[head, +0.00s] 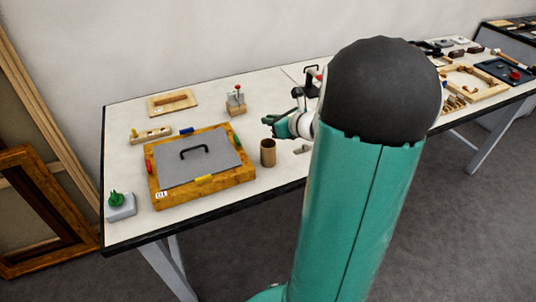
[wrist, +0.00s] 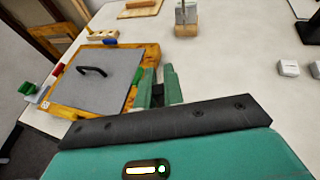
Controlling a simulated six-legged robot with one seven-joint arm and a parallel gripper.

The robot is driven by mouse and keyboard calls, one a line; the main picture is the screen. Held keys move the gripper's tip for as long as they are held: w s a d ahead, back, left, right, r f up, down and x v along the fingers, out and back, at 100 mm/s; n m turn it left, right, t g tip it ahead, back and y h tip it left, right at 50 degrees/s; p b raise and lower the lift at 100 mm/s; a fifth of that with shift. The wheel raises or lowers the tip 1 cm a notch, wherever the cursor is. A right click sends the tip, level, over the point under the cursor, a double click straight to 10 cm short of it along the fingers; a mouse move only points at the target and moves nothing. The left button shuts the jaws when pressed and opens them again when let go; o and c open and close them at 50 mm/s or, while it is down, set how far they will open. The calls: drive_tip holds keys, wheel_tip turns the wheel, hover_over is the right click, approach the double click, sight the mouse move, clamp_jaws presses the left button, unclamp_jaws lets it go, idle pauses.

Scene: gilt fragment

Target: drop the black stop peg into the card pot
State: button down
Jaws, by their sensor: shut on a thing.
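My gripper (head: 272,124) is green and reaches in over the table from the right. In the wrist view its two fingers (wrist: 158,86) are shut on a small dark thing (wrist: 158,92), which looks like the black stop peg; the fingers hide much of it. In the head view I cannot make out the peg. The card pot (head: 268,154) is a brown open cylinder standing upright on the table. In the head view it shows just below my fingertips, apart from them. The pot cannot be made out in the wrist view.
A wooden frame (head: 246,178) with a grey panel (head: 190,165), black handle and coloured pieces lies left of the pot. A wooden block with a red-topped pin (head: 236,103) stands behind. A green knob on a grey base (head: 121,206) is at the front left corner.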

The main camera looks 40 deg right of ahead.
drive_tip(key=shift+f, duration=0.2)
drive_tip(key=shift+a, duration=0.1)
drive_tip(key=c, duration=1.4)
unclamp_jaws()
drive_tip(key=shift+c, duration=0.2)
drive_tip(key=v, duration=1.3)
drive_tip(key=shift+s, duration=0.35)
drive_tip(key=shift+r, duration=0.1)
